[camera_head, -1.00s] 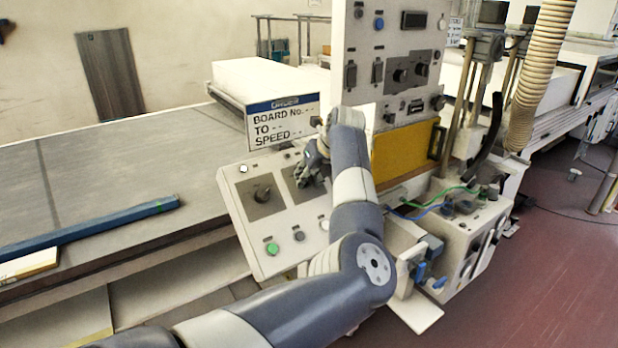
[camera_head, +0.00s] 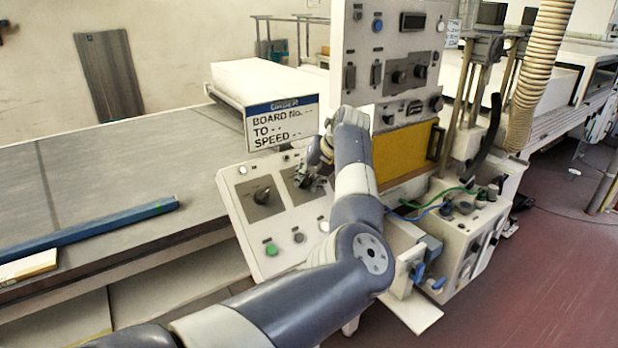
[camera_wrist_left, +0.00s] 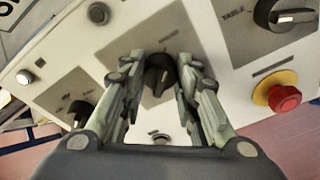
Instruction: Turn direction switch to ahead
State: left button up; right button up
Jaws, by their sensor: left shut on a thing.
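The sloped white control panel (camera_head: 245,220) carries several rotary switches on grey plates. In the left wrist view, the middle black knob (camera_wrist_left: 158,75) stands between the two fingers of my left gripper (camera_wrist_left: 160,80); its label is too small to read, so I cannot confirm it is the direction switch. My left gripper is shut on this knob. In the head view, my left gripper (camera_head: 307,177) reaches down to the panel's second grey plate, and my arm hides that knob and the panel's right part. My right gripper is not in view.
Another black knob (camera_head: 262,195) is left of the gripper. A green button (camera_head: 271,249) sits lower on the panel. A red button (camera_wrist_left: 285,98) and a knob marked TABLE (camera_wrist_left: 283,14) are to the right. The board sign (camera_head: 283,124) stands close behind.

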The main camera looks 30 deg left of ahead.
pick_arm(q)
jog(key=shift+r, duration=0.1)
jog(key=o, duration=1.1)
jog(key=shift+w+a, duration=0.1)
jog(key=shift+c, duration=0.2)
jog(key=v, duration=1.1)
jog(key=shift+d+r, duration=0.2)
jog(key=shift+r, duration=0.15)
